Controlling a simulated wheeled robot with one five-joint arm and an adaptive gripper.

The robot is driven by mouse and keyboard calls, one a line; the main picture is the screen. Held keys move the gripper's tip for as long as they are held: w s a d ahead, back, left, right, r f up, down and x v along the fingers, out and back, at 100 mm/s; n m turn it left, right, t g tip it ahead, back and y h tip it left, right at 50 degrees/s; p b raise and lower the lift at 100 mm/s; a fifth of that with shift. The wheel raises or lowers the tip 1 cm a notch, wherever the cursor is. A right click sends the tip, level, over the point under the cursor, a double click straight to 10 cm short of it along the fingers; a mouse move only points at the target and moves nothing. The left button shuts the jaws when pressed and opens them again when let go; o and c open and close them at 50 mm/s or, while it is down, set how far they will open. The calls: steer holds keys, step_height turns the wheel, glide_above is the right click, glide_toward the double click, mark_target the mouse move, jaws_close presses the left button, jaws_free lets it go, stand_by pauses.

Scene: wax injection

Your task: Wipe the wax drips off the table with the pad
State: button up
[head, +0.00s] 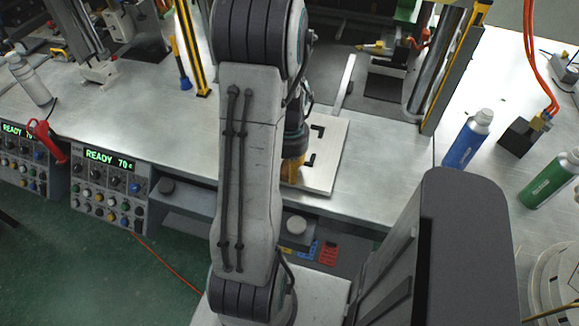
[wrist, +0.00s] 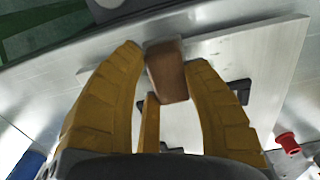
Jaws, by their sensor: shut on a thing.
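My gripper (wrist: 166,58), with yellow fingers, is shut on a brown block-shaped pad (wrist: 167,72) in the wrist view. The pad sits between the fingertips, over or on a pale plate (wrist: 276,70); I cannot tell whether it touches the plate. In the head view my gripper (head: 293,170) shows only partly beside my arm, above the left part of the plate (head: 328,160) near the table's (head: 388,185) front edge. The pad is hidden there. I cannot make out any wax drips in either view.
Black corner marks (head: 308,161) are on the plate. A blue bottle (head: 467,140) and a green bottle (head: 550,180) stand on the right. A yellow-edged machine frame (head: 455,70) rises behind. Control boxes (head: 110,185) line the front left. A red piece (wrist: 288,143) lies right in the wrist view.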

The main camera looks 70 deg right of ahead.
steer(key=shift+f, duration=0.3)
steer(key=shift+d+r, duration=0.15)
steer(key=shift+d, duration=0.8)
steer(key=shift+d+r, duration=0.15)
steer(key=shift+d, duration=0.75)
steer(key=shift+w+d+f, duration=0.1)
steer(key=shift+d, duration=0.2)
steer(key=shift+c, duration=0.8)
steer(key=shift+w+a+f, duration=0.1)
steer(key=shift+w+f, duration=0.05)
steer(key=shift+w, duration=0.45)
steer(key=shift+a+b, duration=0.6)
steer(key=shift+a, duration=1.5)
steer(key=shift+w, duration=0.15)
